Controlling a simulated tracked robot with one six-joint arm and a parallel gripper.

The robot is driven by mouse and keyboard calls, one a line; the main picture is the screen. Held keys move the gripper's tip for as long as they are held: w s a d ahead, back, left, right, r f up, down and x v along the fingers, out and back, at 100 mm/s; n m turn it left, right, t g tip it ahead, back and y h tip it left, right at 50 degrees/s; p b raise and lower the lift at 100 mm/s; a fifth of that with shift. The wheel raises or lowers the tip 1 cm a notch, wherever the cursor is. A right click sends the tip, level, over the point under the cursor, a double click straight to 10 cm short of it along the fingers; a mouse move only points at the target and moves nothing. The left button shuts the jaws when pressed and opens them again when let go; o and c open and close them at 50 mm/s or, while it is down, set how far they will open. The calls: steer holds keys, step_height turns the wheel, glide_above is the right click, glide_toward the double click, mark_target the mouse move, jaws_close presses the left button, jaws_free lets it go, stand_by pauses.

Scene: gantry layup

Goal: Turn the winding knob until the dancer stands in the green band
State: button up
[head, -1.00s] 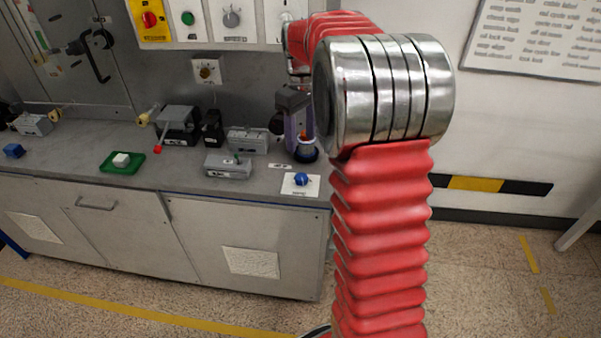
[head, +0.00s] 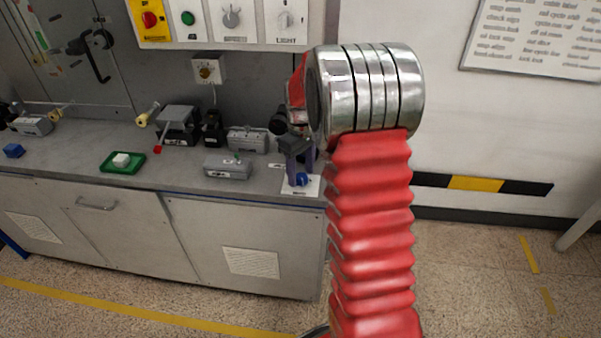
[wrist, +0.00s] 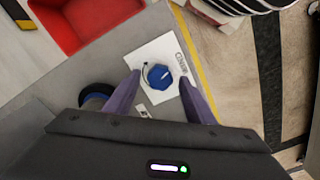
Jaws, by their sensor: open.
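The winding knob (head: 302,180) is a blue knob on a white plate (head: 314,188) at the bench's front right corner. In the wrist view the knob (wrist: 158,77) has a white pointer mark, and a curved arrow is printed beside it. My gripper (head: 299,169) is open above the plate, pointing down. In the wrist view its two purple fingers (wrist: 160,76) stand on either side of the knob, with a gap visible on each side. A narrow upright strip with a green part (head: 40,38) shows at the far left; I cannot make out a dancer on it.
Grey boxes (head: 228,167) stand left of my gripper. A green tray with a white block (head: 107,168) lies further left. A control panel (head: 213,38) hangs above the bench. In the wrist view a red bin (wrist: 70,42) and a dark round thing (wrist: 90,101) are near.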

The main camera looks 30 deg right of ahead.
steer(key=shift+f, duration=0.35)
steer(key=shift+c, duration=0.3)
steer(key=c, duration=1)
steer(key=shift+m, duration=0.5)
steer(key=m, duration=0.3)
steer(key=shift+m, duration=2.1)
